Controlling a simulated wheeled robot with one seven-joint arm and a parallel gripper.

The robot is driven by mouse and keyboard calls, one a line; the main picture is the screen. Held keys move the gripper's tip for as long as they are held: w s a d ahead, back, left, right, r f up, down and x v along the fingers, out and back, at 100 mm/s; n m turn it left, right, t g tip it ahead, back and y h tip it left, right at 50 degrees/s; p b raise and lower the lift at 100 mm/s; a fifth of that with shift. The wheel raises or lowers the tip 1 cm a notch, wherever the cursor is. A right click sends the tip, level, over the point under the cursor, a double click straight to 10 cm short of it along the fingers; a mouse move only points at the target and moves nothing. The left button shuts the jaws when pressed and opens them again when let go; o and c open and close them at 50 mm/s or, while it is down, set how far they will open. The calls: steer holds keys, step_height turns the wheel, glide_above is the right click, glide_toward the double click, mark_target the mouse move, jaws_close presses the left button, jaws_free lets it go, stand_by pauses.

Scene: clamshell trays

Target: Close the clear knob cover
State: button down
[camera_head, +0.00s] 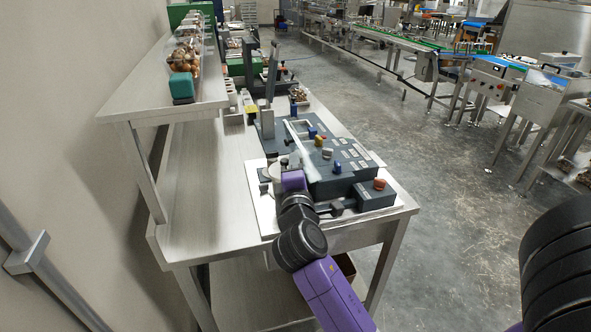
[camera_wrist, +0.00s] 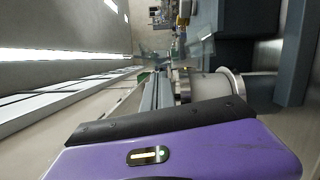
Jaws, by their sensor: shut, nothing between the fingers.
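The clear knob cover (camera_head: 303,145) shows in the head view as a see-through panel with a pale edge. It stands raised at the left side of the grey control box (camera_head: 345,158), beside its coloured knobs. My gripper (camera_head: 284,163) is just left of the cover, low over the pale base plate. It is shut and empty, and my purple wrist partly hides it. Whether it touches the cover I cannot tell. In the wrist view my gripper (camera_wrist: 163,90) points away from the camera, and I cannot make out the cover clearly there.
A small dark box with a red button (camera_head: 380,184) sits at the bench's front right. A shelf (camera_head: 170,97) with trays runs above the left side. The steel bench top (camera_head: 205,200) is clear on the left. A conveyor (camera_head: 430,50) stands across the floor.

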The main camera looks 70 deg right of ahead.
steer(key=shift+w+d, duration=0.2)
steer(key=shift+d, duration=0.25)
steer(key=shift+r, duration=0.1)
